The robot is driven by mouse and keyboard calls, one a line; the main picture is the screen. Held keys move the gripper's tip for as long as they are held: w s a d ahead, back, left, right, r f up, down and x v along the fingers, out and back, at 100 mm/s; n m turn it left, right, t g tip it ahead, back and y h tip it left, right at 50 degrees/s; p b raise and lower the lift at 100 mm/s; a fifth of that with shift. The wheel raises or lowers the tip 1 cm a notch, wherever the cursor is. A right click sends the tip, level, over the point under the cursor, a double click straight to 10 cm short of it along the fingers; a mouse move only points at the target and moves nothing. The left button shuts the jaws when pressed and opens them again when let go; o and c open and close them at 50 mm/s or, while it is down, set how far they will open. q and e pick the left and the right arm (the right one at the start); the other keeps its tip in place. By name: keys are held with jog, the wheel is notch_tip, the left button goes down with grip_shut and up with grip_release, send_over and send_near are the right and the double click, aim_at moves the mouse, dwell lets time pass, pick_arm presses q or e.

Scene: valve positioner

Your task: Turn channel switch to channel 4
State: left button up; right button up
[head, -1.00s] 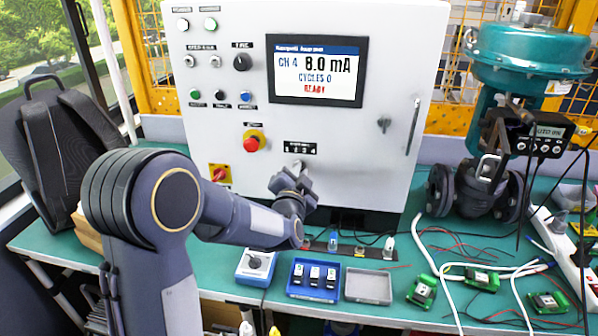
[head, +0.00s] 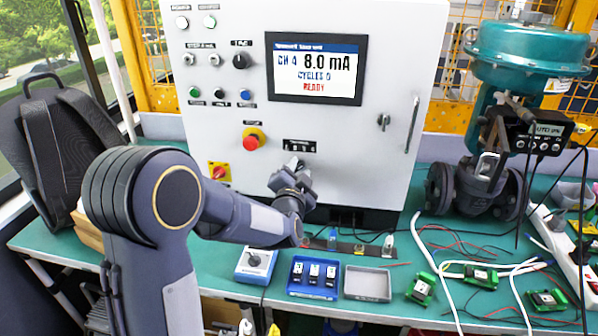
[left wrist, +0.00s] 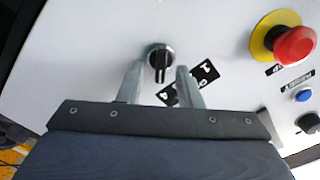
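The channel switch is a small black rotary knob (left wrist: 160,60) on the white panel in the left wrist view, its handle pointing down in that picture. My left gripper (left wrist: 160,73) is open, one finger on each side of the knob, with gaps visible between knob and fingers. In the head view, my left gripper (head: 296,165) is at the panel below the black channel label (head: 300,145) and hides the knob. The panel display (head: 315,68) reads CH 4, 8.0 mA, CYCLES 0, READY. My right gripper is not in view.
A red emergency stop button (head: 253,139) and a red-yellow switch (head: 219,172) are left of my gripper on the panel. Below, a blue box (head: 255,265), a blue tray (head: 312,294) and a grey tray (head: 368,284) stand on the green bench. A teal valve actuator (head: 525,50) stands right.

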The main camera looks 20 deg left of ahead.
pick_arm(q)
jog(key=v, duration=0.7)
jog(key=shift+s, duration=0.4)
jog(key=shift+d, duration=0.1)
jog(key=s+d+f+n+g+h+p, duration=0.1)
jog(key=s+g, duration=0.3)
jog(key=s, duration=0.5)
jog(key=s+d+f+n+g+h+p, duration=0.1)
jog(key=s+n+g+h, duration=0.3)
jog(key=s, duration=0.6)
jog(key=s+d+f+n+g+h+p, duration=0.1)
jog(key=s+d+n+g+h, duration=0.2)
jog(key=s, duration=0.7)
jog(key=shift+d+f+g, duration=0.15)
jog(key=shift+d+g, duration=0.15)
jog(key=shift+g, duration=0.1)
